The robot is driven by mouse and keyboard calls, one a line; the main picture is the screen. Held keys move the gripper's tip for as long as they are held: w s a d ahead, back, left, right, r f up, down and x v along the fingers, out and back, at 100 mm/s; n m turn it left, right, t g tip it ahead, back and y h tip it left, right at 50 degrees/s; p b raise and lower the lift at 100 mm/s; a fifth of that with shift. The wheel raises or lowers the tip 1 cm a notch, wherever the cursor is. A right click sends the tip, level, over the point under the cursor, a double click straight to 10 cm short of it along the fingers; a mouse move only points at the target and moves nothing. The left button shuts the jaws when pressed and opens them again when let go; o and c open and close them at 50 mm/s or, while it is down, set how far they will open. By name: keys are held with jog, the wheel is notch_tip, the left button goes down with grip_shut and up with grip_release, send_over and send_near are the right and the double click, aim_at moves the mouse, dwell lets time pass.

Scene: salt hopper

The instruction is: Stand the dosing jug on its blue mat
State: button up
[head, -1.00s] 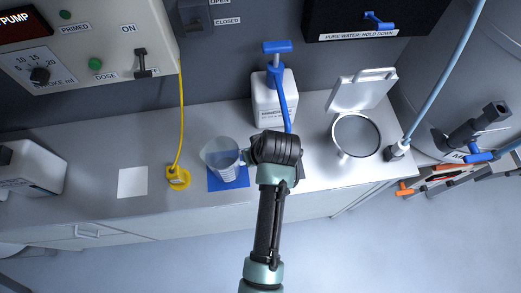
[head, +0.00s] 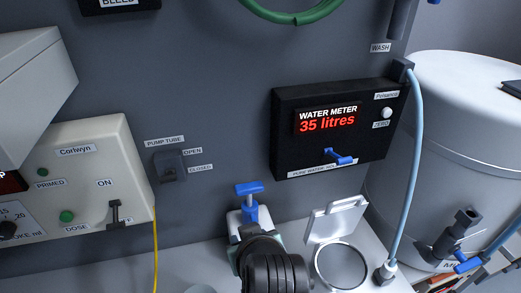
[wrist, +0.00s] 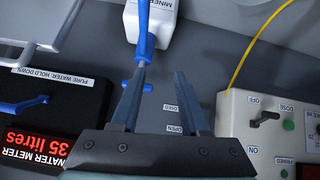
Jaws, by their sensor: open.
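Only a pale sliver at the bottom edge of the head view, left of my arm, may be the rim of the dosing jug (head: 200,289). The rest of the jug and its blue mat are out of this view. Neither shows in the wrist view. My gripper (wrist: 160,74) is open in the wrist view, with two dark fingers apart and nothing between them.
The water meter (head: 335,128) reads 35 litres. A dosing panel (head: 95,170) is left.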

jog(key=w+d+r+m+t+h, duration=0.2)
jog(key=r+t, duration=0.8)
jog(key=r, duration=1.7)
jog(key=s+r+m+t, duration=0.1)
jog(key=s+r+t, duration=0.3)
jog(key=r, duration=0.6)
jog(key=s+r+m+t, duration=0.1)
jog(key=s+r+t, duration=0.3)
jog(key=s+r, duration=0.3)
notch_tip(320, 180, up, 4)
jog(key=shift+d+r+t+h, duration=0.1)
jog(key=shift+d+t+h, duration=0.2)
jog(key=shift+d, duration=0.1)
notch_tip(320, 180, down, 4)
jog(key=b, duration=0.3)
jog(key=shift+w+b, duration=0.1)
jog(key=shift+b, duration=0.2)
